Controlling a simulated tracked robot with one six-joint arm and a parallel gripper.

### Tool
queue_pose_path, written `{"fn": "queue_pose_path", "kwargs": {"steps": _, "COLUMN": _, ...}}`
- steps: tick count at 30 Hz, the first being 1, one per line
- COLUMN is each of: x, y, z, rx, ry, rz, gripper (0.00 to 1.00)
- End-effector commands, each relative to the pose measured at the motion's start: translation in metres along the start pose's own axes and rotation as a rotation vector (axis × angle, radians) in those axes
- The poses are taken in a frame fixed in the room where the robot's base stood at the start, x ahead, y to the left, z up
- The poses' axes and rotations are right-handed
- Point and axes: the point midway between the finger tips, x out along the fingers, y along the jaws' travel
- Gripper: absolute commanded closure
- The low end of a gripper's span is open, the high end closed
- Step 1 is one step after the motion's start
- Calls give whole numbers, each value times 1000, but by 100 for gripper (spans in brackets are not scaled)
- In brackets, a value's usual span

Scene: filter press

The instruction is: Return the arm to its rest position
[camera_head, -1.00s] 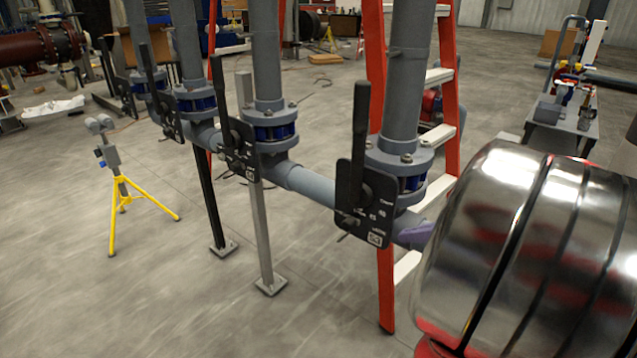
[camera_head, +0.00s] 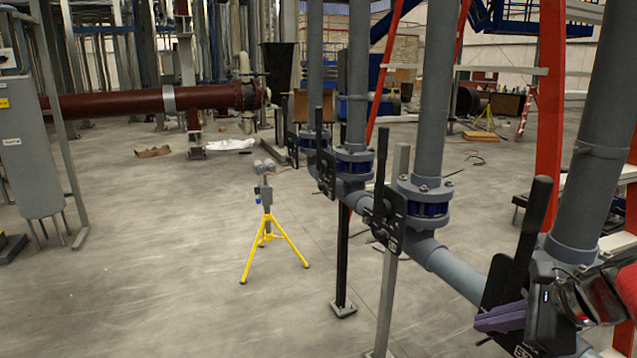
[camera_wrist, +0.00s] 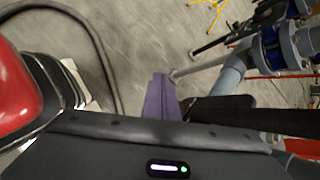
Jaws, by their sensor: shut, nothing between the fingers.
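My gripper (camera_head: 490,320) shows at the lower right of the head view, with its purple fingers pointing left. It is shut with nothing between the fingers. It overlaps the lower part of the nearest black lever valve (camera_head: 530,225) in the picture; I cannot tell whether they touch. In the wrist view my gripper (camera_wrist: 160,82) has its purple fingers together over the floor, close to a grey pipe and a dark lever at the right. Most of my arm is outside the head view.
A row of grey pipes (camera_head: 435,105) with black levers runs from the right foreground to the back. An orange ladder (camera_head: 548,130) stands behind. A yellow tripod (camera_head: 266,240) stands on open floor at centre left.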

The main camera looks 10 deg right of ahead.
Motion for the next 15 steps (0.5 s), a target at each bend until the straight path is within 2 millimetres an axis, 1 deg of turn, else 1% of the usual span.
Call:
{"fn": "queue_pose_path", "kwargs": {"steps": 1, "x": 2, "y": 2, "z": 15, "rx": -60, "ry": 3, "rz": 7, "gripper": 100}}
{"fn": "queue_pose_path", "kwargs": {"steps": 4, "x": 6, "y": 8, "z": 39, "rx": -176, "ry": 16, "rz": 20, "gripper": 100}}
{"fn": "queue_pose_path", "kwargs": {"steps": 6, "x": 10, "y": 15, "z": 54, "rx": -264, "ry": 26, "rz": 33, "gripper": 100}}
{"fn": "queue_pose_path", "kwargs": {"steps": 8, "x": 12, "y": 24, "z": 65, "rx": -349, "ry": 37, "rz": 46, "gripper": 100}}
{"fn": "queue_pose_path", "kwargs": {"steps": 10, "x": 16, "y": 37, "z": 75, "rx": -461, "ry": 52, "rz": 68, "gripper": 100}}
{"fn": "queue_pose_path", "kwargs": {"steps": 15, "x": 25, "y": 77, "z": 89, "rx": -770, "ry": 92, "rz": 136, "gripper": 100}}
